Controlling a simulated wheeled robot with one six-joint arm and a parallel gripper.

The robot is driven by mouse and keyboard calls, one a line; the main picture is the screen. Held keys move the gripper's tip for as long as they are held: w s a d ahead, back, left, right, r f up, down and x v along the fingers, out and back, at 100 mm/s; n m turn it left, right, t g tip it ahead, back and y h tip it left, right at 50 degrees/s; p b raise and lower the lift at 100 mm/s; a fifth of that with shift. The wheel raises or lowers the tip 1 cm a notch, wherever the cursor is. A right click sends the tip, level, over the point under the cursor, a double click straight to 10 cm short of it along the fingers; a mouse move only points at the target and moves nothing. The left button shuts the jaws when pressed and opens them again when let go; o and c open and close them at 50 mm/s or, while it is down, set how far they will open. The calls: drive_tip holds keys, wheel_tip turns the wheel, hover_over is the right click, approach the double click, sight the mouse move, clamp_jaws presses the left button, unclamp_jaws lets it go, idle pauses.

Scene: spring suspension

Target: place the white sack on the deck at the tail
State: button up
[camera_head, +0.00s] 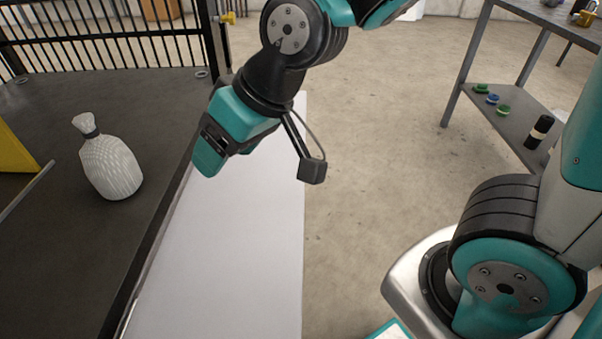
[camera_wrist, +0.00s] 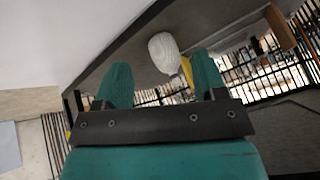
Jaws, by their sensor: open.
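The white sack (camera_head: 110,165), ribbed with a tied neck and a dark band, stands on the dark deck (camera_head: 60,270) at the left of the head view. In the wrist view the sack (camera_wrist: 164,53) shows beyond and between the two fingers. My gripper (camera_head: 207,162) is open and empty. It hangs over the edge between the deck and a white surface, to the right of the sack and apart from it.
A black barred rail (camera_head: 100,45) closes the deck's far side. A yellow piece (camera_head: 15,155) and a grey bar lie left of the sack. A white panel (camera_head: 230,250) runs along the deck's right edge. A shelf table (camera_head: 510,120) with small items stands at right.

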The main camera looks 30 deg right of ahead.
drive_tip(key=s+d+r+n+g+h, duration=0.1)
drive_tip(key=s+d+g, duration=0.2)
drive_tip(key=s, duration=0.8)
drive_tip(key=shift+d+r+g, duration=0.15)
drive_tip(key=shift+d+g, duration=0.25)
drive_tip(key=shift+d, duration=0.45)
